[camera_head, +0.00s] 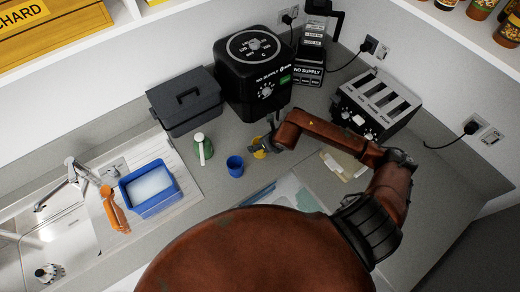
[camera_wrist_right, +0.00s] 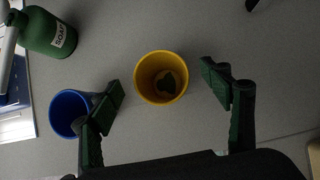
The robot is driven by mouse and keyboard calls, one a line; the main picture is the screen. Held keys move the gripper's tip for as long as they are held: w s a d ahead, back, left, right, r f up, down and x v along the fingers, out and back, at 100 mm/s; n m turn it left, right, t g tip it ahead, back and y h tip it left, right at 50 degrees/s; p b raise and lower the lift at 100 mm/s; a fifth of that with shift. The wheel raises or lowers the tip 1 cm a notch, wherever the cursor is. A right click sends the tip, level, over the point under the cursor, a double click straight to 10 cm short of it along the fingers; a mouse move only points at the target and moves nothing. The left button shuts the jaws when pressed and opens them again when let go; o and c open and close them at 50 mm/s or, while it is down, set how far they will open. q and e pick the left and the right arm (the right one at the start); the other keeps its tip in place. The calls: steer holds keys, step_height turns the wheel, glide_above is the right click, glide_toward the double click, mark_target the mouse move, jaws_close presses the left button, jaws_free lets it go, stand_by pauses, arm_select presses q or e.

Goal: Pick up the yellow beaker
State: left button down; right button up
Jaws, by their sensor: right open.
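The yellow beaker (camera_head: 259,153) stands on the grey counter in the head view, partly hidden by my right gripper (camera_head: 262,140). In the right wrist view the yellow beaker (camera_wrist_right: 161,72) is seen from above, upright, with a dark shape at its bottom. My right gripper (camera_wrist_right: 162,84) is open there, one finger to each side of the beaker. A gap shows between each finger and the beaker. The height of the fingertips against its rim is hard to tell. My left gripper is not in view.
A blue beaker (camera_head: 235,166) stands just left of the yellow one, and the left finger overlaps its edge in the wrist view. A green soap bottle (camera_head: 204,150) stands farther left. A black appliance (camera_head: 253,75) stands behind, and a toaster (camera_head: 373,108) to the right.

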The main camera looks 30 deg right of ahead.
steer(key=shift+x, duration=1.45)
steer(key=shift+s, duration=0.15)
steer(key=c, duration=1.5)
